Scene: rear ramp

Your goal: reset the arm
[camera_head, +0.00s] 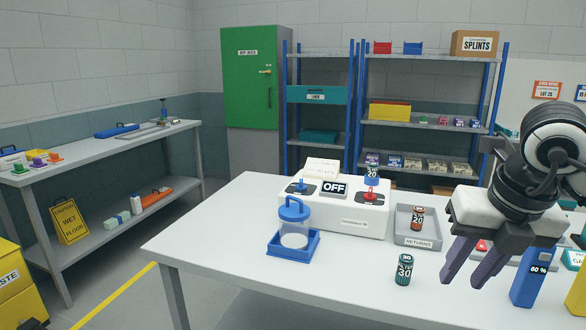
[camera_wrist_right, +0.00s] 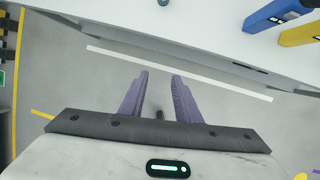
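My right gripper (camera_head: 471,270) hangs at the right over the front part of the white table (camera_head: 225,222), its purple fingers pointing down. In the right wrist view the two fingers (camera_wrist_right: 160,85) are apart with nothing between them, and the grey floor shows beyond. The right arm is bent, with its black and white wrist links at the upper right. My left gripper is in neither view.
A green can (camera_head: 404,270) stands left of my right gripper; a blue box (camera_head: 526,279) stands right of it. A grey returns tray (camera_head: 417,229) holds an orange-labelled can. A white device marked OFF (camera_head: 345,215) and a blue-lidded jar (camera_head: 294,225) stand further left. The table's front left is clear.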

